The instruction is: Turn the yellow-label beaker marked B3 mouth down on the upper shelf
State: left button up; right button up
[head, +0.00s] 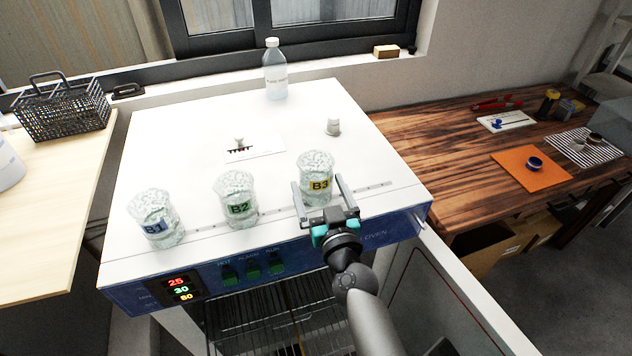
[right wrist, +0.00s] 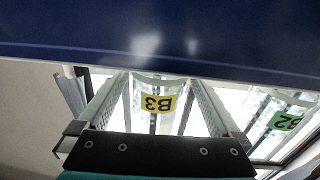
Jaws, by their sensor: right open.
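The yellow-label beaker B3 (head: 317,165) stands on the oven's white top near its front edge, its label facing me. My right gripper (head: 318,184) is open, with one finger on each side of B3. In the right wrist view, B3 (right wrist: 155,104) shows between the two spread fingers (right wrist: 158,90); I cannot tell whether they touch the glass. The oven (head: 150,287) is open at the front, and wire shelves (head: 270,312) show inside, partly hidden by my right arm. My left gripper is not in view.
Beakers B2 (head: 238,195) and B1 (head: 156,215) stand left of B3. A small pale object (head: 333,127), a white card (head: 256,154) and a bottle (head: 275,75) are behind. A wire basket (head: 62,110) sits left; a wooden bench (head: 440,150) lies right.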

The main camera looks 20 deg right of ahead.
jog(key=shift+w, duration=1.25)
jog(key=c, duration=1.2)
